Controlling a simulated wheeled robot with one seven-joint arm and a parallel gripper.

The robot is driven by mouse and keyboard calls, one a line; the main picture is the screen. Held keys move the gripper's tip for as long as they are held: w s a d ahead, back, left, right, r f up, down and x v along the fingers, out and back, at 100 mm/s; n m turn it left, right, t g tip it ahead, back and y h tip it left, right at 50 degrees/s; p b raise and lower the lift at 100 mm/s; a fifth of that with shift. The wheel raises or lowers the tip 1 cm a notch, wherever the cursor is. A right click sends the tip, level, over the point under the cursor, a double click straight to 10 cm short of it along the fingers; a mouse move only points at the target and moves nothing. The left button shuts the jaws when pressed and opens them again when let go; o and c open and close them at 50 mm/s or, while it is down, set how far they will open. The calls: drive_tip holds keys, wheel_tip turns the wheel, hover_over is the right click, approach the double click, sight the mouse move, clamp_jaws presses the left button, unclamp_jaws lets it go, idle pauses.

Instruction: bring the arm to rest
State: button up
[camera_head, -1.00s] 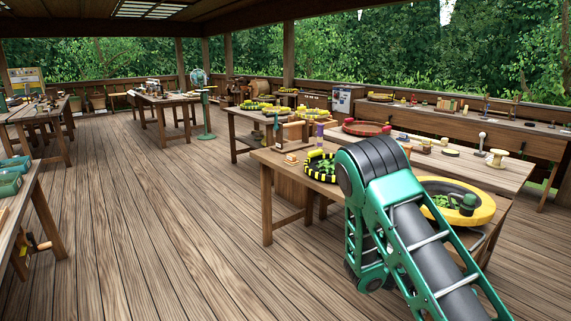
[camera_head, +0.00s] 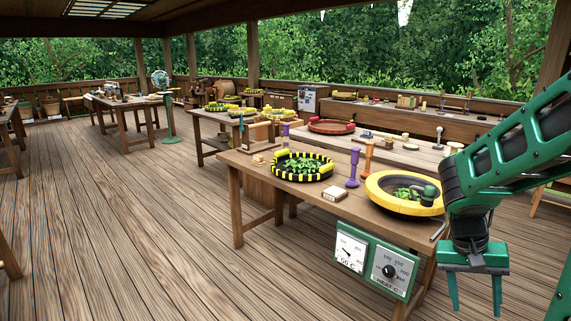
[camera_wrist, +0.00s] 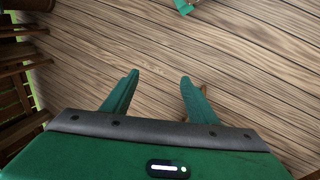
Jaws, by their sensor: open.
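My gripper (camera_head: 475,292) hangs at the lower right of the head view, fingers down. It is open and empty, to the right of the near table and lower than its top. In the wrist view my gripper (camera_wrist: 157,95) shows two green fingers spread apart over bare floor planks. My green arm reaches in from the right edge of the head view, bent at a dark joint.
The near table (camera_head: 235,163) holds a black-and-yellow pan (camera_head: 303,177) with green leaves, a yellow-rimmed pan (camera_head: 371,187), a purple post (camera_head: 353,166) and a small box (camera_head: 335,194). A dial panel (camera_head: 376,262) hangs on its front. The floor at left is clear.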

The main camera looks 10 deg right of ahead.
drive_tip(key=s+a+r+n+t+y, duration=0.1)
drive_tip(key=s+a+r+t+y, duration=0.1)
drive_tip(key=s+a+r, duration=0.4)
drive_tip(key=s+a+y, duration=0.1)
drive_tip(key=s, duration=0.4)
drive_tip(key=shift+n, duration=0.4)
drive_tip(key=shift+w+f, duration=0.2)
drive_tip(key=shift+w, duration=0.35)
